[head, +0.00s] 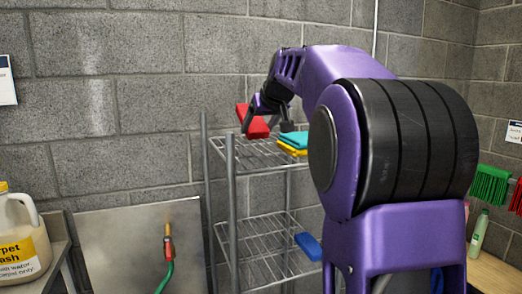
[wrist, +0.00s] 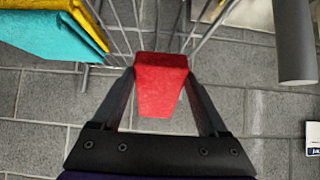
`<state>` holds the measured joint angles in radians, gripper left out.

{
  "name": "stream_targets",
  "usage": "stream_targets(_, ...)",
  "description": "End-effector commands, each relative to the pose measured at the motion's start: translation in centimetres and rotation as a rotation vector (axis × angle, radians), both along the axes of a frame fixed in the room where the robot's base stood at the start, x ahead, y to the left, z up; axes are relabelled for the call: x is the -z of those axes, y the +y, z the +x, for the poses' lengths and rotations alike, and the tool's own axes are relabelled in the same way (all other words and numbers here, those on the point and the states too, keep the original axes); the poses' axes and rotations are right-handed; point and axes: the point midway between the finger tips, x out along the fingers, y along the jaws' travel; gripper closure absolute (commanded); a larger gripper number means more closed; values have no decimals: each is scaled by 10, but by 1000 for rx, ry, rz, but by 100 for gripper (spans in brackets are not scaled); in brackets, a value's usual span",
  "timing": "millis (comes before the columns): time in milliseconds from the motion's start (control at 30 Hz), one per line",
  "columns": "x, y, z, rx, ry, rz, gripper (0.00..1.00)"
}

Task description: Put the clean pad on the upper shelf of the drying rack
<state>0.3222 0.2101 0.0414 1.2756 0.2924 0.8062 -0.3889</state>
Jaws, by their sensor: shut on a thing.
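A red pad (head: 252,122) is gripped by my gripper (head: 262,108) at the upper left of the drying rack (head: 232,200). In the wrist view the red pad (wrist: 160,82) sits between the two fingers (wrist: 160,90), and its face looks plain red. The rack's upper shelf (head: 232,152) is a wire grid just below the pad; whether they touch is not clear. A teal pad (head: 295,139) and a yellow pad (head: 291,149) lie stacked on the right of that shelf, partly hidden by my arm.
A blue pad (head: 308,246) is at the right of the lower shelf (head: 262,250). The upper shelf's left part looks bare. A grey cylinder (wrist: 294,40) stands at the wrist view's upper right. A jug (head: 22,240) and a metal panel (head: 125,245) are left of the rack.

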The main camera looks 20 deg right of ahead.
Motion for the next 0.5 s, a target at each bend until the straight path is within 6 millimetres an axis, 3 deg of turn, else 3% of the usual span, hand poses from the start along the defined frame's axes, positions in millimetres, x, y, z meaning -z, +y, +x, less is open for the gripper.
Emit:
stream_targets(33, 10, 0, -1, 1, 0, 1, 88)
stream_targets(500, 57, 1, 0, 0, -2, 0, 88)
